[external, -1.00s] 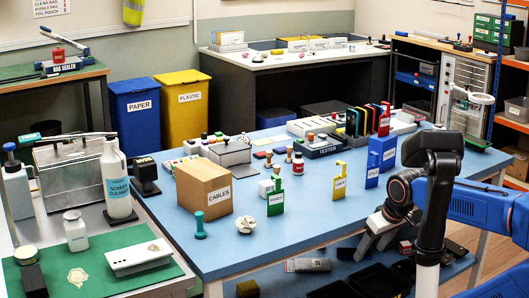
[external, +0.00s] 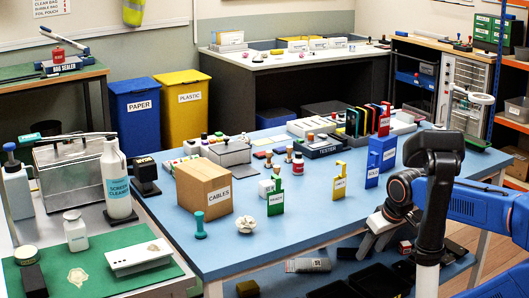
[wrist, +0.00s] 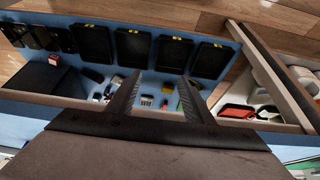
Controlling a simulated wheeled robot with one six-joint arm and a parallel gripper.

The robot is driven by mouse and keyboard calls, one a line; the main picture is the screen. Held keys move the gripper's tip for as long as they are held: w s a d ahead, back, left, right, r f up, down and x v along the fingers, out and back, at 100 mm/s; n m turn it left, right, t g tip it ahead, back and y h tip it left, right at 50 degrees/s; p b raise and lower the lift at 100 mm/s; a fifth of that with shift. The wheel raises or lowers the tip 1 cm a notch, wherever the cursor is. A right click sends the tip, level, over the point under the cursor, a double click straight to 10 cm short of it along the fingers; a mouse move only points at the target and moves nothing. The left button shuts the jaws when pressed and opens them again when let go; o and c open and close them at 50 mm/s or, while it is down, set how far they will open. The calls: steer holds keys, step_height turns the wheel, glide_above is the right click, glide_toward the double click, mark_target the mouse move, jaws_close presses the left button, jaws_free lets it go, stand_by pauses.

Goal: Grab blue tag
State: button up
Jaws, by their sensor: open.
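In the external view, blue pieces with white labels stand upright toward the right side of the blue table; the front one, a blue tag (external: 372,168), stands right of a yellow tag (external: 339,185). A taller blue piece (external: 389,145) stands just behind it, and their outlines overlap. A green tag (external: 276,197) stands further left. My gripper (external: 376,243) is open and empty at the table's near right edge, fingers pointing down, in front of and apart from the blue tag. In the wrist view, my gripper (wrist: 162,88) has its fingers spread; I cannot make out the blue tag there.
A cardboard box (external: 204,188), a white crumpled item (external: 245,226) and a teal stamp (external: 200,226) stand on the table's left part. A tester (external: 320,147) stands behind. In the wrist view, black trays (wrist: 131,48) lie on a blue surface. The front middle tabletop is clear.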

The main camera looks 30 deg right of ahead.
steer(key=w+d+r+m+g, duration=0.1)
steer(key=w+d+r+m, duration=0.25)
steer(key=w+r, duration=0.35)
steer(key=w+d+r+m+g, duration=0.1)
steer(key=w+d+r+m, duration=0.3)
steer(key=r, duration=0.5)
steer(key=w+d+r+m+g, duration=0.3)
steer(key=w+d+r+m, duration=0.8)
steer(key=w+d+r, duration=0.1)
glide_above(371, 167)
step_height(371, 167, down, 10)
steer(key=shift+d+f, duration=0.15)
steer(key=shift+f, duration=0.05)
steer(key=shift+w+d+f, duration=0.1)
steer(key=shift+w+f, duration=0.05)
steer(key=shift+f, duration=3.1)
steer(key=c, duration=1.1)
